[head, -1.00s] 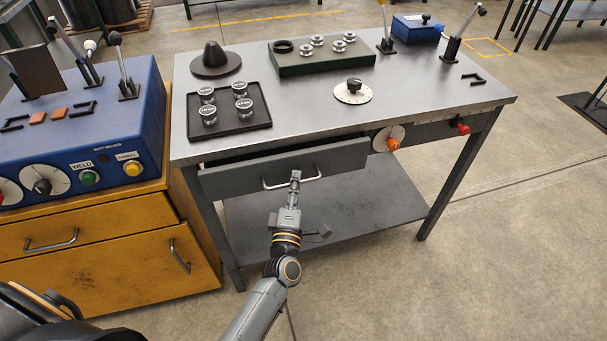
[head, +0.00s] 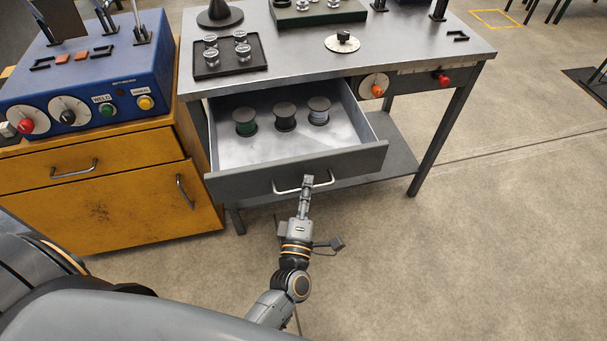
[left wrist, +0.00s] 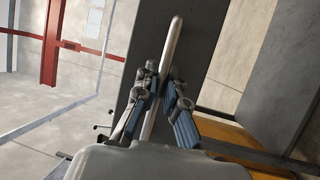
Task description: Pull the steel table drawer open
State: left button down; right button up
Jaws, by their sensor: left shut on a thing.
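The steel table (head: 290,50) has a grey drawer (head: 230,186) under its left part, and the drawer stands well open toward me. Three spools (head: 284,117) stand inside it near the back. My left gripper (head: 307,182) is shut on the drawer's bar handle (head: 285,191), near the middle of the drawer front. In the left wrist view the handle (left wrist: 174,45) runs between the two fingers of the gripper (left wrist: 162,90). My right gripper is not in view.
A yellow cabinet (head: 100,205) with a blue control box (head: 95,70) stands close to the drawer's left side. A lower shelf (head: 400,155) lies under the table. The floor in front and to the right is clear.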

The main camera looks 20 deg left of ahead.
pick_arm(q)
jog(key=shift+s+d, duration=0.5)
jog(key=shift+s, duration=0.25)
jog(key=c, duration=1.4)
grip_release()
jog(key=shift+s, duration=0.1)
jog(key=v, duration=1.1)
jog(key=shift+s, duration=0.4)
jog(key=shift+d+f, duration=0.1)
